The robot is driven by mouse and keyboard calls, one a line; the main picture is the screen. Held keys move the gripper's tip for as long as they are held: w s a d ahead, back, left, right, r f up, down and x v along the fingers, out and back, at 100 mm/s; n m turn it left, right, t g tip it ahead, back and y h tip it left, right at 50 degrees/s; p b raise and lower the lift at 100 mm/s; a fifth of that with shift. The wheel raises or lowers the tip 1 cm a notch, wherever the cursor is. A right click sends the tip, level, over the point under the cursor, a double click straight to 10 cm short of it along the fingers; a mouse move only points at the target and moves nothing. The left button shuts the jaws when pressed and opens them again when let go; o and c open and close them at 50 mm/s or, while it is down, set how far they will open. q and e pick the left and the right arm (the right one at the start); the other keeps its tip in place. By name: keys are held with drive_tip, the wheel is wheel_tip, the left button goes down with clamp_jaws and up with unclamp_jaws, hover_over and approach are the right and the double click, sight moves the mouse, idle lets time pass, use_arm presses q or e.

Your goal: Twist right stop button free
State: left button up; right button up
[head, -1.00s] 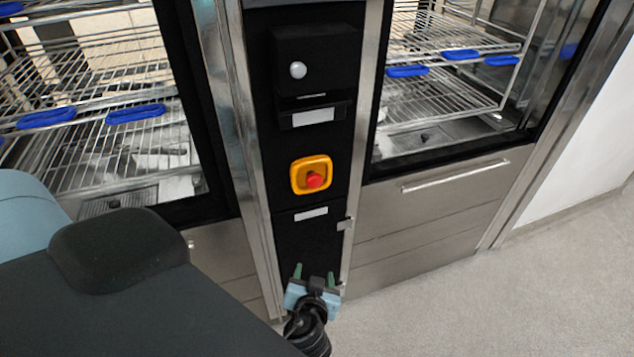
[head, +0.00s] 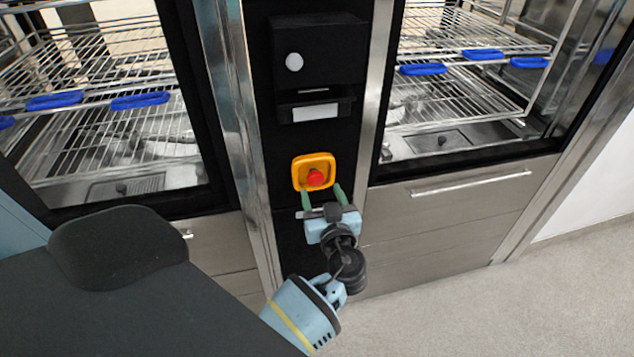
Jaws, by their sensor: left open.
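The stop button (head: 315,178) is a red knob on a yellow square housing (head: 314,160). It sits on the black panel between the two washers, in the middle of the head view. My left gripper (head: 322,194) is open, with its two green fingers pointing up toward the button. The fingertips show just below the knob, one to each lower side of it in the picture. I cannot tell whether they touch the housing. Nothing is between the fingers that I can see. My right gripper is not in view.
Washers with wire racks and blue clips (head: 422,69) stand on both sides of the black panel (head: 285,135). A steel drawer front with a bar handle (head: 470,183) is at the right. A black box with a white knob (head: 294,62) is above the button. Grey floor (head: 480,310) is clear at lower right.

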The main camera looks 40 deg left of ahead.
sight(317, 180)
use_arm(q)
drive_tip(key=x, duration=0.3)
drive_tip(key=shift+w+a+r, duration=0.1)
drive_tip(key=shift+w+a, duration=0.05)
drive_tip(key=shift+w, duration=0.05)
drive_tip(key=shift+w+a+p, duration=0.2)
drive_tip(key=shift+a+p, duration=0.1)
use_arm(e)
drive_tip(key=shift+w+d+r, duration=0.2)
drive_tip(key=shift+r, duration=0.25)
